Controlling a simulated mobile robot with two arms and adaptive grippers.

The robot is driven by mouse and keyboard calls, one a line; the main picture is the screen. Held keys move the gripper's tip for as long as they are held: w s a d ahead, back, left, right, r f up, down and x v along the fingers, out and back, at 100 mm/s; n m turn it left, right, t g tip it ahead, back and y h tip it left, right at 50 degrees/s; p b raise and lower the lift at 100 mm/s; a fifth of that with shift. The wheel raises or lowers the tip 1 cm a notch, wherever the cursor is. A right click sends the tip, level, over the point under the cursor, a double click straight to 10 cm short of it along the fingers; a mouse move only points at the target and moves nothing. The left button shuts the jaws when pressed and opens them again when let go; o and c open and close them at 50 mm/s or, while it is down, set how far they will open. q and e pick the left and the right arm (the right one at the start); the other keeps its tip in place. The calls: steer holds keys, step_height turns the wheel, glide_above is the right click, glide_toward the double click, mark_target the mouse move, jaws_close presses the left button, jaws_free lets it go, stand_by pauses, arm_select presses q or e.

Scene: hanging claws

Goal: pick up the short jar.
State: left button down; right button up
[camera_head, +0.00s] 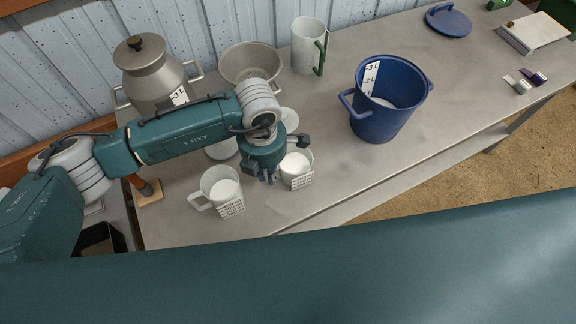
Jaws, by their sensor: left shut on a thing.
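The short jar (298,173) is a small white container with a printed label, standing near the front edge of the grey metal table (350,190). It looks upright. My left gripper (286,158) reaches down from above at the jar's left and back side, and its dark fingers are shut on the jar at its rim. The gripper hides part of the jar. I cannot tell whether the jar's base touches the table. My right gripper is not in view.
A white labelled mug (220,190) stands just left of the jar. A blue pot (385,110) stands to the right. A metal can (150,75), a grey colander (250,60) and a pitcher (308,45) stand behind. The tabletop between jar and blue pot is clear.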

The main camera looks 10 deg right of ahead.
arm_select(q)
steer(key=shift+r, duration=0.2)
step_height(320, 180, up, 20)
steer(key=b, duration=0.3)
steer(key=shift+f, duration=0.2)
stand_by(0.9)
stand_by(0.5)
steer(key=c, duration=2.3)
jaws_free()
jaws_close()
